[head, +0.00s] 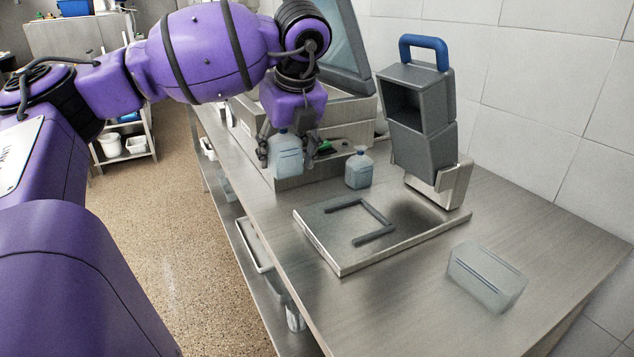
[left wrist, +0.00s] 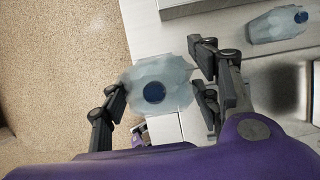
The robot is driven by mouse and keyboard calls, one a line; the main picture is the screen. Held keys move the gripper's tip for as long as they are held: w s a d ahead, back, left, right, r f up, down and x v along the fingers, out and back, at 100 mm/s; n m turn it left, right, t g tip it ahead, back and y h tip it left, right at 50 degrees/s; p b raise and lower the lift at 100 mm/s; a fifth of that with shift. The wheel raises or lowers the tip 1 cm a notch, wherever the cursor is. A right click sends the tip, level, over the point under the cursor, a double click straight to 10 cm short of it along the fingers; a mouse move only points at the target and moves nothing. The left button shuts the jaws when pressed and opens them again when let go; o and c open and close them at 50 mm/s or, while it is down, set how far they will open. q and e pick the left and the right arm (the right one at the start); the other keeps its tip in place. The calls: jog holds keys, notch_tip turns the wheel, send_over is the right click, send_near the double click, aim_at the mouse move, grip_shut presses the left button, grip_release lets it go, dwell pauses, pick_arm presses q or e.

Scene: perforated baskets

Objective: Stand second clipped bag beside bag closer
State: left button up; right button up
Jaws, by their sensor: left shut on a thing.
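A pale blue, translucent, bottle-like bag (head: 285,158) with a dark blue top is held upright in my left gripper (head: 287,146), at the table's left edge. In the left wrist view the bag (left wrist: 170,78) sits between the two fingers of the left gripper (left wrist: 160,95), seen from above. A similar bag (head: 359,172) stands on the table to the right; it also shows in the left wrist view (left wrist: 277,24). My right gripper is not in view.
A flat metal plate (head: 315,247) with a dark U-shaped bar lies in front of the standing bag. A translucent box-shaped container (head: 487,278) rests at the front right. A metal machine with a raised lid (head: 330,45) stands at the back. The steel table (head: 375,300) is clear at the front.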

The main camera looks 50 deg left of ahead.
aim_at(303, 152)
pick_arm(q)
jog(key=shift+w+a+f, duration=0.1)
jog(key=shift+w, duration=0.3)
jog(key=shift+w+a+f, duration=0.2)
jog(key=shift+w+f, duration=0.05)
jog(key=shift+w, duration=0.4)
jog(key=w+f, duration=0.2)
jog(key=w+a+f, duration=0.1)
jog(key=w+f, duration=0.3)
jog(key=shift+w+a, duration=0.25)
jog(key=shift+w, duration=0.15)
jog(key=shift+w+a+f, duration=0.1)
jog(key=shift+w+f, duration=0.4)
jog(key=shift+f, duration=0.15)
notch_tip(303, 152, down, 3)
jog(key=shift+w+a+f, duration=0.1)
jog(key=shift+w+f, duration=0.05)
jog(key=shift+f, duration=0.05)
jog(key=shift+r, duration=0.1)
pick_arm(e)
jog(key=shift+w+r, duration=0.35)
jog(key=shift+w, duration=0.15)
